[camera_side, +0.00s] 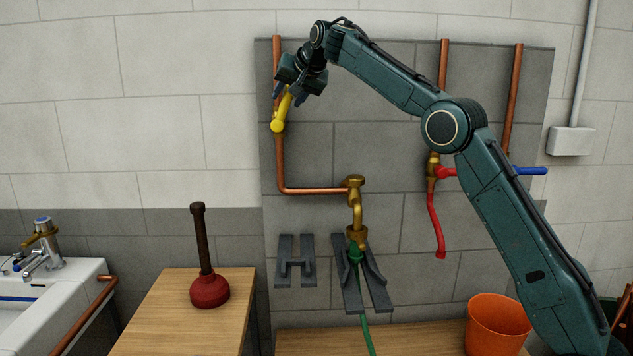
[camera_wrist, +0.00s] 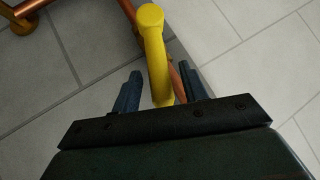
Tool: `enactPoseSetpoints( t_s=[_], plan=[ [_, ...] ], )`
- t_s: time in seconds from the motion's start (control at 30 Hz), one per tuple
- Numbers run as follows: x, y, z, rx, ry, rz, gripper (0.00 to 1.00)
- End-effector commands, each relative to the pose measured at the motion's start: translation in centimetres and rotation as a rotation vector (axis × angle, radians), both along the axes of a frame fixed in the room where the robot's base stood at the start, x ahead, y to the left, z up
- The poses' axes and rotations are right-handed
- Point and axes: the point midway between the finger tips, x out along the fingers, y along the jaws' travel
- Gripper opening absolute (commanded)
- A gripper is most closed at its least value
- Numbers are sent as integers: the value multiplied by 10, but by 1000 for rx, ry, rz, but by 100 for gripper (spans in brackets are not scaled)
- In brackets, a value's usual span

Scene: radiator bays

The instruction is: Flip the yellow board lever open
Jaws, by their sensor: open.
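The yellow lever (camera_side: 280,115) is on the vertical copper pipe at the left of the grey board (camera_side: 350,140). Its rounded end is low, and the handle runs up, tilted slightly right, into my gripper (camera_side: 290,94). In the wrist view the yellow lever (camera_wrist: 154,45) passes between the two fingers of my gripper (camera_wrist: 160,88). The fingers stand apart on either side of it, with a visible gap at the left. The lever's upper end is hidden by my gripper, and I cannot tell whether a finger touches it.
The copper pipe (camera_side: 280,165) runs down and right to a brass tap (camera_side: 355,185) with a green hose (camera_side: 365,335). A plunger (camera_side: 209,290) and an orange bucket (camera_side: 497,325) stand below.

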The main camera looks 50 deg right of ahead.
Motion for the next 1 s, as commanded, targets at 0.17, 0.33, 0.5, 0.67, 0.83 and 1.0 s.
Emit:
enactPoseSetpoints(
  t_s=[0.17, 0.33, 0.5, 0.67, 0.83, 1.0],
  plan=[
    [-18, 5, 15, 0, -3, 1, 43],
    [-36, 11, 30, -1, -3, 1, 43],
    [-56, 16, 45, 0, -3, 1, 43],
    [-71, 20, 57, -2, -2, 2, 43],
    [-81, 23, 65, -1, -1, 1, 43],
    [-84, 24, 66, -1, 0, 1, 43]
  ],
)
